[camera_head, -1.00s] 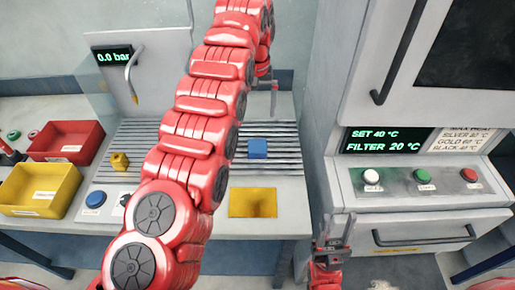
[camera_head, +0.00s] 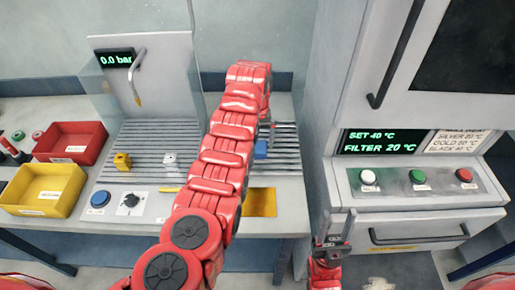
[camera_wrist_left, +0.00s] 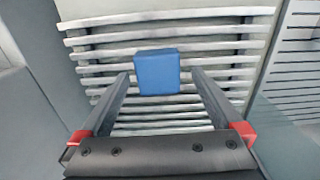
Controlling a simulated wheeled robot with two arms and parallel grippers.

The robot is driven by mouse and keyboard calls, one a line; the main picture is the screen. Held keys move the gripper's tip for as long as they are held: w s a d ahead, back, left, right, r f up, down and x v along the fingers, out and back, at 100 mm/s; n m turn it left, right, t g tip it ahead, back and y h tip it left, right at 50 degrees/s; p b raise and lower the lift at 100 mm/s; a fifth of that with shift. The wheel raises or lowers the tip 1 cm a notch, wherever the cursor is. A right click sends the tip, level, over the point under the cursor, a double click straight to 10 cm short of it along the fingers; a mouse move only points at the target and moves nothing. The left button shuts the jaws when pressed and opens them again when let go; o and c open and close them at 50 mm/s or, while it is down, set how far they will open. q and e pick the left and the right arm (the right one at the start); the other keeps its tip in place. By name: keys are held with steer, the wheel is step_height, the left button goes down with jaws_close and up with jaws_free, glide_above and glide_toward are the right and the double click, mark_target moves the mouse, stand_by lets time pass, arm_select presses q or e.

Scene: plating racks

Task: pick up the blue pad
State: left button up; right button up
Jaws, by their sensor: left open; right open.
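The blue pad (camera_head: 261,149) lies on the slatted grey rack (camera_head: 287,150), partly hidden by my left arm in the head view. In the left wrist view the blue pad (camera_wrist_left: 157,72) shows in full, between and just beyond the fingertips. My left gripper (camera_head: 267,132) is open above the rack by the pad, mostly hidden behind its own arm. In the wrist view its jaws (camera_wrist_left: 160,90) are spread wider than the pad, with nothing held. My right gripper (camera_head: 335,228) is open and empty in front of the oven-like cabinet.
A small yellow block (camera_head: 122,161) and a small pale piece (camera_head: 169,160) sit on the left rack. A yellow square (camera_head: 262,202) is at the front. Red (camera_head: 73,142) and yellow (camera_head: 43,190) bins stand left. The cabinet (camera_head: 430,190) bounds the right.

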mark_target(258, 147)
arm_select(q)
steer(key=shift+d+f+p, duration=0.1)
steer(key=shift+f+p, duration=0.35)
steer(key=shift+f, duration=0.3)
steer(key=shift+w+f, duration=0.15)
steer(key=shift+f, duration=1.15)
steer(key=c, duration=1.3)
